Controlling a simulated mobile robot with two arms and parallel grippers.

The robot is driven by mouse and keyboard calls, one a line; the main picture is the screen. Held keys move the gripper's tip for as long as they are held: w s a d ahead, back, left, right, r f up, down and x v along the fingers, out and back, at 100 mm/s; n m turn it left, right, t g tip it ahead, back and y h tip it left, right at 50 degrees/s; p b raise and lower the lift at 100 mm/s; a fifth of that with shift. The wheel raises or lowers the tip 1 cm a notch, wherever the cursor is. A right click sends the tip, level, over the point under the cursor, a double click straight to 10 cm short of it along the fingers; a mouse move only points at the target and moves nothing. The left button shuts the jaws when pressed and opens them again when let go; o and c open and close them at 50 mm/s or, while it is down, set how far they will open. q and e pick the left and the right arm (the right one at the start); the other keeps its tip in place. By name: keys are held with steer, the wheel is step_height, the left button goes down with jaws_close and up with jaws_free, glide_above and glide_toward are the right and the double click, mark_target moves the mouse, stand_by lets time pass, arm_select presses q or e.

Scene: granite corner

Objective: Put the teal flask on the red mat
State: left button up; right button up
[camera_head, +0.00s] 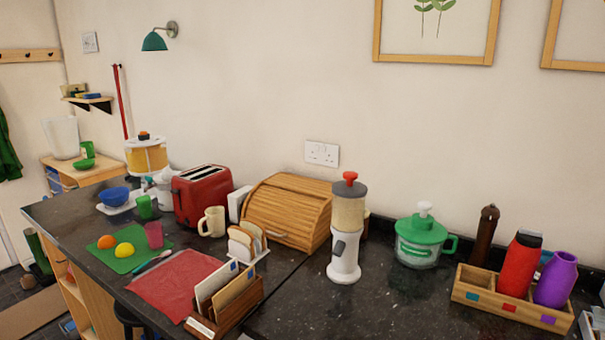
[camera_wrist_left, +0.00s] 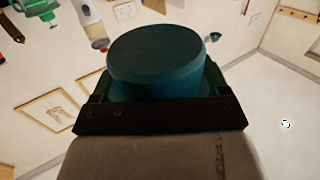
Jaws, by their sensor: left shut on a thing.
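The teal flask (camera_wrist_left: 155,55) fills the upper middle of the left wrist view, its round, flat end towards the top of the picture. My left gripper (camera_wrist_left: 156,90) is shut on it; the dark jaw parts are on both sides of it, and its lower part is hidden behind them. Neither the flask nor my left gripper shows in the head view. The red mat (camera_head: 172,287) lies flat on the dark counter at the lower left of the head view, and its visible part is bare. My right gripper is in neither view.
A wooden letter rack (camera_head: 238,300) stands at the mat's right edge, with a toast rack (camera_head: 246,244) behind. A green mat (camera_head: 115,262) with toy fruit and a pink cup (camera_head: 154,235) lies left. A wooden caddy (camera_head: 490,300) holds red and purple flasks at right.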

arm_select(q)
steer(key=shift+s+a+f, duration=0.1)
steer(key=shift+s+a, duration=0.1)
steer(key=shift+a, duration=0.05)
steer(key=shift+w, duration=0.1)
